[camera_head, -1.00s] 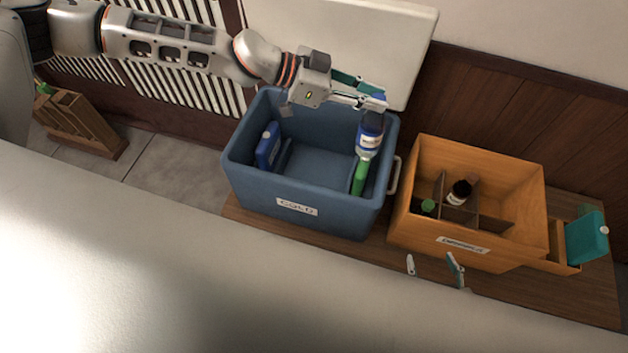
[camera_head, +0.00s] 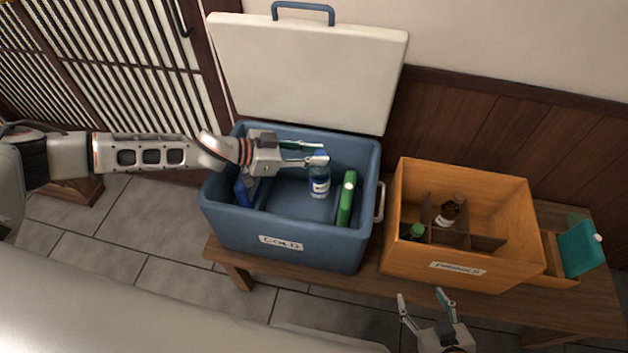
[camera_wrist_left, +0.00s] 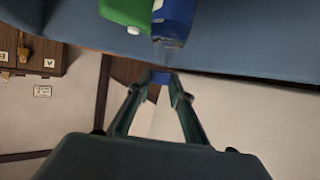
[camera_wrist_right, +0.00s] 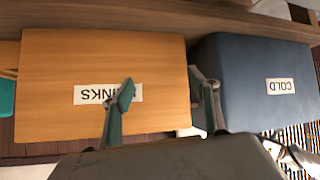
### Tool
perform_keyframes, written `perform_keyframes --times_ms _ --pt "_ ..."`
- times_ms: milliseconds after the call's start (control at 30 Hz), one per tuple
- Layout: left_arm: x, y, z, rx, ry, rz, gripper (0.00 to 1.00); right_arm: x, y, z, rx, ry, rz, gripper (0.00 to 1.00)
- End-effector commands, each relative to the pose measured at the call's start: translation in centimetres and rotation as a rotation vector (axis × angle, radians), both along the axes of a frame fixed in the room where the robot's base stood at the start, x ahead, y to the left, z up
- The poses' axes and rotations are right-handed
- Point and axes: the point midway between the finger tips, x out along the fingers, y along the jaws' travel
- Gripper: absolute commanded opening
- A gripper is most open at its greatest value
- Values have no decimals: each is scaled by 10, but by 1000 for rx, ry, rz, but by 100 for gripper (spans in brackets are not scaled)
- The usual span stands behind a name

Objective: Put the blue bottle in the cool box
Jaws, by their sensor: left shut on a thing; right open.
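The blue bottle (camera_head: 319,184), clear with a white and blue label and a blue cap, hangs upright inside the open blue cool box (camera_head: 225,223) marked COLD. My left gripper (camera_head: 321,158) is shut on its cap. The left wrist view shows the bottle (camera_wrist_left: 172,18) beyond the fingertips (camera_wrist_left: 160,78). I cannot tell whether its base touches the box floor. My right gripper (camera_head: 421,298) is open and empty in front of the wooden box; its fingers also show in the right wrist view (camera_wrist_right: 165,90).
In the cool box, a green container (camera_head: 347,198) stands right of the bottle, and a blue container (camera_head: 242,191) is at the left. The white lid (camera_head: 310,70) stands open behind. The wooden drinks box (camera_head: 460,277), with several compartments and bottles, is at right, beside a teal container (camera_head: 578,248).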

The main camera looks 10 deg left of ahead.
Motion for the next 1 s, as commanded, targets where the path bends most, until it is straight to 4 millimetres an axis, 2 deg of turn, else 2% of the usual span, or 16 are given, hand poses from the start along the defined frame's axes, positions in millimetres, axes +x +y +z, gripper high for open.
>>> perform_keyframes --times_ms 33,133,233,467,700,1000 --pt "-2 -1 -18 -4 9 1 0 -1 -1 -7 -4 4 0 60" --pt "-1 -1 -37 -3 6 0 0 1 -3 -9 -14 -2 1 60" --pt "0 -1 -48 -3 3 0 0 7 -5 -5 -18 -16 -1 60" --pt "0 -1 -59 -3 0 -1 0 15 -9 -4 -26 -32 -3 60" --pt "-1 -1 -95 -3 5 0 0 11 -9 -18 -35 -21 2 60" --pt "1 -1 -94 -3 -2 -1 0 14 -9 -11 -36 -32 3 60"
